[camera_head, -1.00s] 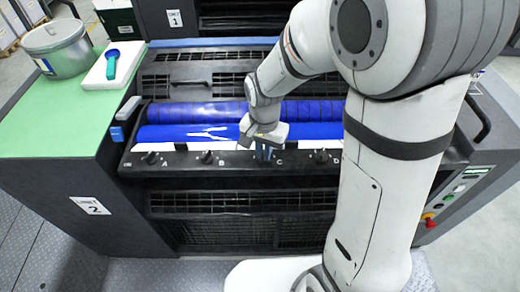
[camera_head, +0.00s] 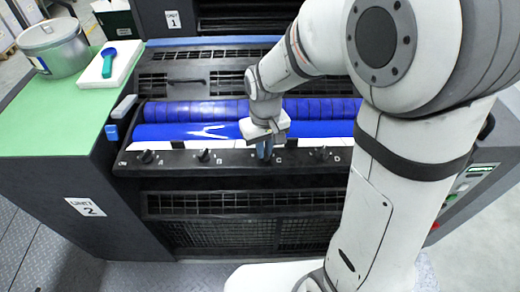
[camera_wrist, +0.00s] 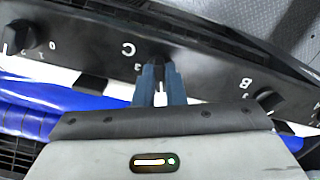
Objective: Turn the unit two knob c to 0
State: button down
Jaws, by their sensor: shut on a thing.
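Unit two is the dark machine with the "UNIT 2" label (camera_head: 85,207) in the head view. Its black knobs sit in a row on the front rail below the blue rollers. My gripper (camera_head: 264,150) is at knob c and hides most of it in the head view. In the wrist view my gripper (camera_wrist: 160,75) has its two blue fingers on either side of the dark knob c (camera_wrist: 157,66), closed on it. The letter C and a small 2 show upside down beside it. The knob's pointer and the 0 mark are hidden or too small to read.
Knob b (camera_head: 204,156) stands to the left and knob d (camera_head: 321,154) to the right along the rail. The blue rollers (camera_head: 190,131) lie just behind. A tin (camera_head: 54,48) and a blue-green tool (camera_head: 109,62) on a white block stand on the green top.

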jog(key=n, duration=0.3)
jog(key=n+b, duration=0.1)
jog(key=n, duration=0.1)
jog(key=shift+w+r+n, duration=0.15)
jog(key=shift+w+n, duration=0.15)
jog(key=n+b, duration=0.1)
jog(key=n, duration=0.3)
jog(key=shift+d+n, duration=0.1)
jog(key=shift+n, duration=0.3)
jog(key=c, duration=1.5)
grip_release()
